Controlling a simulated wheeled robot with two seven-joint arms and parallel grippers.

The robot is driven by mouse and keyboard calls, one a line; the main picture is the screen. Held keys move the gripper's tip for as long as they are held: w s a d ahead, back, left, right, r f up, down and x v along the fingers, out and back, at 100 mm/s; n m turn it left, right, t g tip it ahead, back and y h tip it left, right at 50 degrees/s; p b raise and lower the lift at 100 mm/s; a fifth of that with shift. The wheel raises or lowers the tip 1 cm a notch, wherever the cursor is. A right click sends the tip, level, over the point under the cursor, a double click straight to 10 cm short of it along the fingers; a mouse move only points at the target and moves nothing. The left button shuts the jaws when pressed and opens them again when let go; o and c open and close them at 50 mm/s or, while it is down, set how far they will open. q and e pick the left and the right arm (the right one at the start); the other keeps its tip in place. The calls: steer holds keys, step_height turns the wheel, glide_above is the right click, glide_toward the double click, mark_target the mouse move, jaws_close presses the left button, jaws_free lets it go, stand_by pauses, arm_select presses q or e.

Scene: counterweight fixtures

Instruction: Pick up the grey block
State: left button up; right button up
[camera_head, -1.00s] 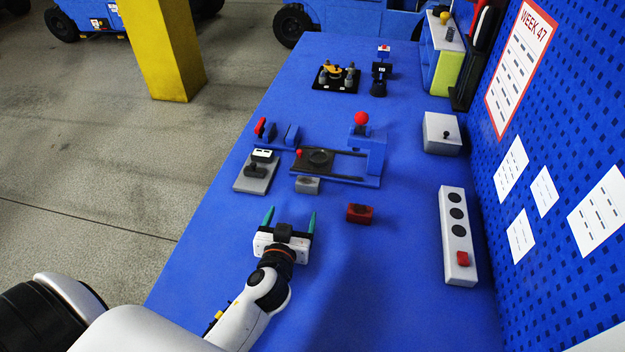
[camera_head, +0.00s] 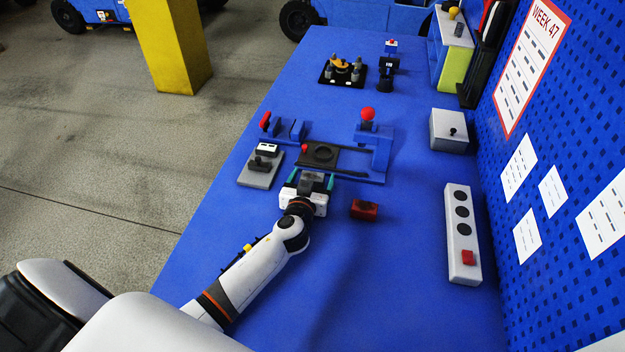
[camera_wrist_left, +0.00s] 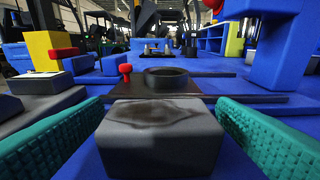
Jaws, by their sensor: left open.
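The grey block (camera_wrist_left: 160,138) lies on the blue table, in front of the dark plate of a blue fixture. It has a darker patch on its top. In the left wrist view it sits between the two teal fingers of my left gripper (camera_wrist_left: 160,140), with a visible gap on each side. In the head view the left gripper (camera_head: 311,180) is at the fixture's front edge and largely hides the block. The left gripper is open. My right gripper is not in view.
The blue fixture (camera_head: 376,158) with a red knob (camera_head: 368,114) stands just beyond the block. A grey base with a black handle (camera_head: 260,167) is to the left. A red block (camera_head: 364,210) is to the right. The near table (camera_head: 370,290) is clear.

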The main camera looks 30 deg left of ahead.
mark_target(313, 176)
arm_select(q)
steer(key=shift+w, duration=0.25)
steer(key=c, duration=1.1)
steer(key=shift+r, duration=0.1)
step_height(313, 176, up, 10)
steer(key=shift+f+p, duration=0.15)
steer(key=shift+p, duration=0.85)
steer(key=s+d+r+m+h, duration=0.1)
steer(key=s+d, duration=0.2)
steer(key=s, duration=0.4)
steer(key=s+d+r+m+h, duration=0.1)
steer(key=s+d, duration=0.2)
steer(key=s, duration=0.4)
steer(key=s+d+r+m+h, duration=0.1)
steer(key=s+d+h, duration=0.1)
steer(key=s, duration=0.5)
steer(key=shift+s+d+r+t, duration=0.2)
steer(key=shift+d, duration=0.2)
steer(key=shift+s+d+r+t, duration=0.15)
steer(key=shift+d+t, duration=0.05)
steer(key=shift+d, duration=0.15)
